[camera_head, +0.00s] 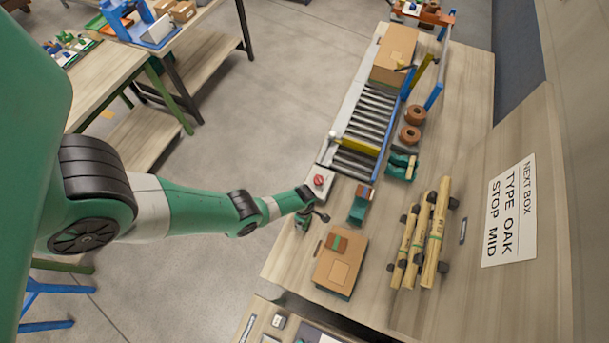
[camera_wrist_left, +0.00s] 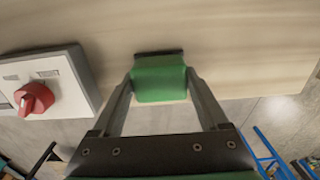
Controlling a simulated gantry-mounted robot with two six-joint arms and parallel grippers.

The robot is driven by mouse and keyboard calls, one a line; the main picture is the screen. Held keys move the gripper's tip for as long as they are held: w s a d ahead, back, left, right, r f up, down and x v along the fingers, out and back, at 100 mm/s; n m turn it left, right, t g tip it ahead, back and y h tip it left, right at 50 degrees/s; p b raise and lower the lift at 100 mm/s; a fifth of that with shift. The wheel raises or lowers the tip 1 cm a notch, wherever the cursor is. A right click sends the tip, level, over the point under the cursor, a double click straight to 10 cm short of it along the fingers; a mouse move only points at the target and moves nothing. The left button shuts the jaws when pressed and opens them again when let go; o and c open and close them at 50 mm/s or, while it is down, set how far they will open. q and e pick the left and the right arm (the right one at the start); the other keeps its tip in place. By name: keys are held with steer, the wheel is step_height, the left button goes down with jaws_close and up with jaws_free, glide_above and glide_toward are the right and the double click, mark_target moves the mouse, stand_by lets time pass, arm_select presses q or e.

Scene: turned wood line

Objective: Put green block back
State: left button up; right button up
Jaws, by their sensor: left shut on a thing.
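My left gripper (camera_head: 306,219) is at the front edge of the workbench, just below the red-knob switch box in the head view. In the left wrist view the green block (camera_wrist_left: 160,79) sits between the two fingers of my left gripper (camera_wrist_left: 160,88), which are shut on it. A dark strip shows along the block's far edge. The block is over or at the pale wood bench top (camera_wrist_left: 215,40); I cannot tell whether it touches. In the head view the block is too small to make out clearly. My right gripper is in neither view.
The switch box (camera_head: 319,182) with a red knob is close by; it also shows in the left wrist view (camera_wrist_left: 50,80). A green holder (camera_head: 359,207), a cardboard box (camera_head: 341,272), a roller conveyor (camera_head: 368,115) and turned wood pieces (camera_head: 438,230) stand on the bench.

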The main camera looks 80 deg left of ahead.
arm_select(q)
steer(key=shift+w, duration=0.1)
steer(key=shift+f, duration=0.2)
steer(key=o, duration=1.1)
steer(key=shift+r, duration=0.1)
